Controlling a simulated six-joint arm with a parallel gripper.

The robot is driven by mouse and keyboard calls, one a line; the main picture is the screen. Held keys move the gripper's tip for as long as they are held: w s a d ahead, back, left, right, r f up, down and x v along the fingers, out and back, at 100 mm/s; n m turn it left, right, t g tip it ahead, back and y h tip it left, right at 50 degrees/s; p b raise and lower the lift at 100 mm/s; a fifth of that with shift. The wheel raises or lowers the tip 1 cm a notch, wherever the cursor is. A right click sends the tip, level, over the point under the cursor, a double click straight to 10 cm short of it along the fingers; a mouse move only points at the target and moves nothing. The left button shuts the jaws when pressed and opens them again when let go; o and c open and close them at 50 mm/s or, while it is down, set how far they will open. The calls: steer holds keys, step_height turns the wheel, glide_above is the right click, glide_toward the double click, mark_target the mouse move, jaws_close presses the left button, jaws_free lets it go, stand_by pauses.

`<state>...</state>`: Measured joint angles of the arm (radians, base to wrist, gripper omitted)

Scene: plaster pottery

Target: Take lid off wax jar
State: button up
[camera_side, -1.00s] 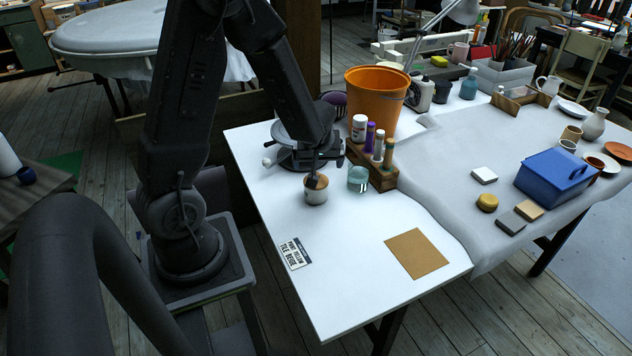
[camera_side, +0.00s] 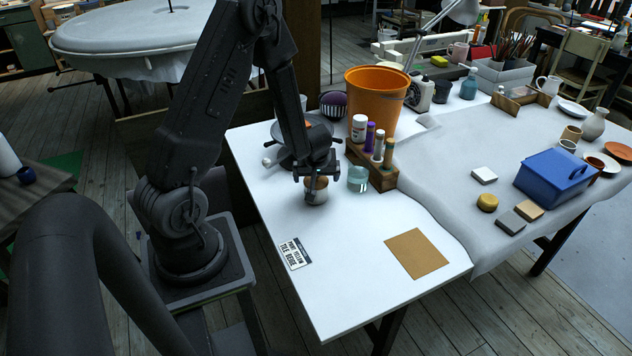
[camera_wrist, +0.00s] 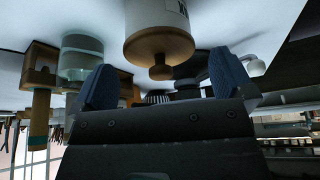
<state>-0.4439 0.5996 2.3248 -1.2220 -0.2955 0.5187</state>
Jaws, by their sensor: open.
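The wax jar (camera_side: 317,197) stands near the middle left of the white table, by the wooden rack. In the wrist view, which looks upside down, it is a white jar (camera_wrist: 150,12) with dark lettering on it. Its tan wooden lid (camera_wrist: 160,45) is on it, with a round knob (camera_wrist: 160,73). My gripper (camera_side: 316,182) is right over the jar in the side view and hides part of its top. In the wrist view my gripper (camera_wrist: 165,82) is open, with one blue finger on each side of the knob and gaps between; nothing is held.
A glass jar (camera_side: 358,179) stands close to the right of the wax jar. The wooden rack (camera_side: 375,172) with several bottles is just behind it. An orange bucket (camera_side: 375,100) stands farther back. The table front, with a label card (camera_side: 293,253) and brown square (camera_side: 416,253), is mostly clear.

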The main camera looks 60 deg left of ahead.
steer(key=shift+w+a+f, duration=0.1)
steer(key=shift+a+f, duration=0.15)
steer(key=shift+f, duration=0.4)
steer(key=c, duration=0.9)
